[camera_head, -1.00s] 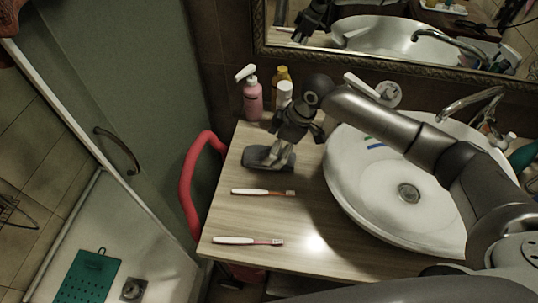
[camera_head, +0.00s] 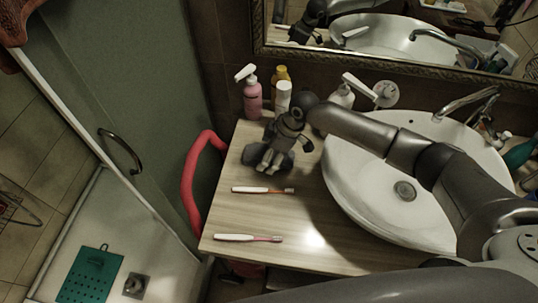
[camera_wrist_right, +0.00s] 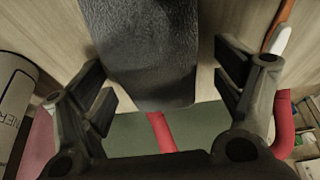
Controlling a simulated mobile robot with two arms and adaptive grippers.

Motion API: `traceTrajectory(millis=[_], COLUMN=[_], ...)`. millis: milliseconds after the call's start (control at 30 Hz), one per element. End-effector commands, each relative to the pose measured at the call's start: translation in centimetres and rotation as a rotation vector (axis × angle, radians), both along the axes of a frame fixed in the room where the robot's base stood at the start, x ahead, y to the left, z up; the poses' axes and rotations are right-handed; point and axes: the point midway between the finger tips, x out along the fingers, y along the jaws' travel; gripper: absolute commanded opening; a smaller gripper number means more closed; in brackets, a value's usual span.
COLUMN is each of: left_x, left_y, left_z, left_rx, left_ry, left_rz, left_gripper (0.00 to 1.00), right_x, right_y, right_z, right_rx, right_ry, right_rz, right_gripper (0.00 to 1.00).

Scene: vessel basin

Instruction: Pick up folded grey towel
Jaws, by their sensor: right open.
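The folded grey towel (camera_head: 250,157) lies on the wooden counter left of the basin, partly hidden by my right gripper (camera_head: 271,168). In the right wrist view the towel (camera_wrist_right: 150,50) is a dark grey textured slab between the two fingers of the right gripper (camera_wrist_right: 166,88). The fingers are open, one on each side, with a gap visible to the right finger. I cannot tell whether the left finger touches the towel. My left gripper is not in view.
Two toothbrushes (camera_head: 262,190) (camera_head: 248,238) lie on the counter in front of the towel. The white basin (camera_head: 375,200) is to the right, a red rail (camera_head: 190,185) to the left.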

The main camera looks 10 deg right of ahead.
Motion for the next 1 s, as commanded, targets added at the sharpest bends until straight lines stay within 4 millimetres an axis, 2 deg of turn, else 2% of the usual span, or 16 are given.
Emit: traceTrajectory(millis=[567, 933, 1000], left_x=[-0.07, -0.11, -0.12], left_y=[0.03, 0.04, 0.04], left_z=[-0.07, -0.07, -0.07], left_rx=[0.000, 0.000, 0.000], left_ry=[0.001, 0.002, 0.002], left_rz=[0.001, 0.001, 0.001], left_gripper=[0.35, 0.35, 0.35], right_x=[-0.01, -0.02, -0.02], right_y=[0.00, 0.01, 0.02], right_z=[-0.44, -0.44, -0.44], right_rx=[0.000, 0.000, 0.000], right_ry=[0.000, 0.000, 0.001], right_rz=[0.000, 0.000, 0.000], right_gripper=[0.86, 0.39, 0.37])
